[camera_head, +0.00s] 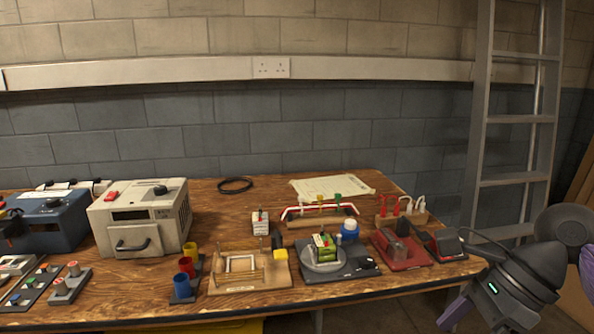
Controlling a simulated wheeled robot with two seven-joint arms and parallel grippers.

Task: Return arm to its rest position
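One of my arms, the right one (517,285), shows at the lower right as dark grey links with a small green light and purple parts. It is off the right end of the wooden workbench (130,285), apart from the things on it. I cannot make out its fingertips; the arm runs out of the bottom of the view. My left arm and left gripper are not in view.
Near the arm stand a dark red device (445,244) and a red-based unit (401,247). A round plate holder (323,258) with a green block is mid-bench. A beige box (142,216) stands left. A ladder (515,120) leans behind right.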

